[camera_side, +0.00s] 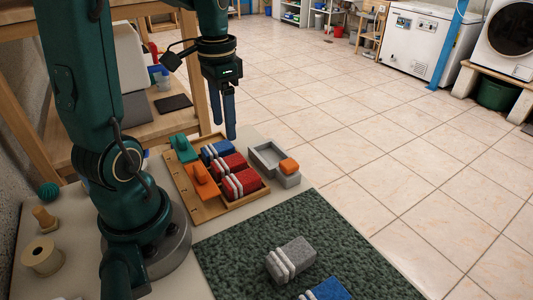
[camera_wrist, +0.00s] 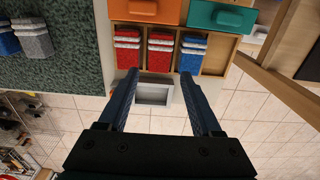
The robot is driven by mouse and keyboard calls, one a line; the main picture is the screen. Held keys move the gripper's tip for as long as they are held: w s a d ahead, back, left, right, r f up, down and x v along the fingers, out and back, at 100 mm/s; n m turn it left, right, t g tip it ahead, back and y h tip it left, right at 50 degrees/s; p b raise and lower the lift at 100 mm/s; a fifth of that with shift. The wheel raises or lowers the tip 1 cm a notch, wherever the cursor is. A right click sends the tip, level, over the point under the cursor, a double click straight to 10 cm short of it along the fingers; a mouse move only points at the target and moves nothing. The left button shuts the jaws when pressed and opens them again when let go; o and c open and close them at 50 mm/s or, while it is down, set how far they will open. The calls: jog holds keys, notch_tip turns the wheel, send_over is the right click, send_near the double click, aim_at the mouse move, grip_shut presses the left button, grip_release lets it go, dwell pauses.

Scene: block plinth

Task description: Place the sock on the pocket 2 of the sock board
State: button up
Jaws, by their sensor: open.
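A grey sock (camera_side: 291,260) with white bands lies on the green mat (camera_side: 330,235) in the side view, with a blue sock (camera_side: 328,290) near it, cut by the frame edge. The wooden sock board (camera_side: 207,215) holds two red socks (camera_side: 241,184) and a blue sock (camera_side: 216,150), side by side. Pocket numbers cannot be read. In the wrist view the red socks (camera_wrist: 160,52) and blue sock (camera_wrist: 193,53) are above the fingertips, and the grey sock (camera_wrist: 34,40) is at left. My gripper (camera_side: 224,132) is open and empty, raised above the board's far end; it also shows in the wrist view (camera_wrist: 158,75).
A teal piece (camera_side: 183,149) and an orange piece (camera_side: 202,182) sit along the board's left side. A grey open tray (camera_side: 265,158) and a grey block with an orange top (camera_side: 288,170) stand right of the board. A spool (camera_side: 42,258) is far left.

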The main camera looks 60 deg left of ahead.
jog(key=s+d+r+t, duration=0.2)
jog(key=d, duration=0.4)
jog(key=s+d+r+t, duration=0.1)
jog(key=s+d+t, duration=0.1)
jog(key=d, duration=0.5)
jog(key=shift+s+d+r+t, duration=0.2)
jog(key=shift+r+t, duration=0.15)
jog(key=shift+t, duration=0.45)
jog(key=shift+a, duration=0.1)
